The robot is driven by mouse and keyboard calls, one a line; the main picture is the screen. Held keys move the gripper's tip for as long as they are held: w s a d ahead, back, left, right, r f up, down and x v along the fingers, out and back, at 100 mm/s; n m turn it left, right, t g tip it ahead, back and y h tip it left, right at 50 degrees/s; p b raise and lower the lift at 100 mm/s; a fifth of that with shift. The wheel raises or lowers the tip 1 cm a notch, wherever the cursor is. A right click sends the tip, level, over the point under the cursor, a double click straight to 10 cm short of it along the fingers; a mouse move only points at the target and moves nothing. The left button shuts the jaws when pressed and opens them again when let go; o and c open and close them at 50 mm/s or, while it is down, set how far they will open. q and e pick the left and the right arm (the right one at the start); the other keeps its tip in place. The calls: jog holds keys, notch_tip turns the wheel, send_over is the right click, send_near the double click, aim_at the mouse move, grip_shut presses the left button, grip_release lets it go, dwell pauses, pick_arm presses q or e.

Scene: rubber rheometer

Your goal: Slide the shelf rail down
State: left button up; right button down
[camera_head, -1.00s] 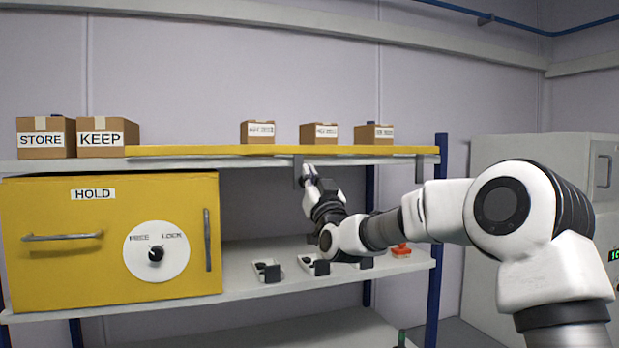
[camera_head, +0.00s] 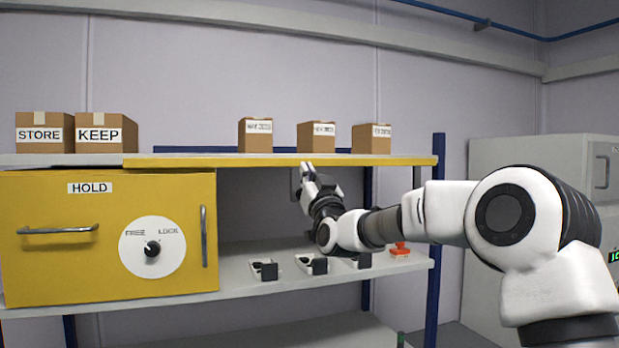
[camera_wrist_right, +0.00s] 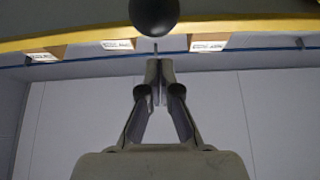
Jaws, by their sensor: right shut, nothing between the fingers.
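The yellow shelf rail (camera_head: 230,161) runs along the front edge of the upper shelf, level with the shelf board. In the right wrist view the yellow rail (camera_wrist_right: 80,34) crosses the top of the picture. My right gripper (camera_head: 307,168) is at the rail's underside, near its middle. In the wrist view its fingers (camera_wrist_right: 160,64) are shut and empty. A round black knob (camera_wrist_right: 153,14) shows above the fingertips. I cannot tell whether the fingertips touch the rail. My left gripper is not in view.
Several cardboard boxes stand on the upper shelf, including STORE (camera_head: 42,133) and KEEP (camera_head: 105,133). A yellow HOLD cabinet (camera_head: 90,275) with a dial (camera_head: 152,248) stands left on the lower shelf (camera_head: 230,280). Small trays (camera_head: 264,270) lie below the gripper.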

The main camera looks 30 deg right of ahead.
jog(key=b+v, duration=0.5)
jog(key=v, duration=0.5)
jog(key=shift+s, duration=0.4)
jog(key=shift+w, duration=0.2)
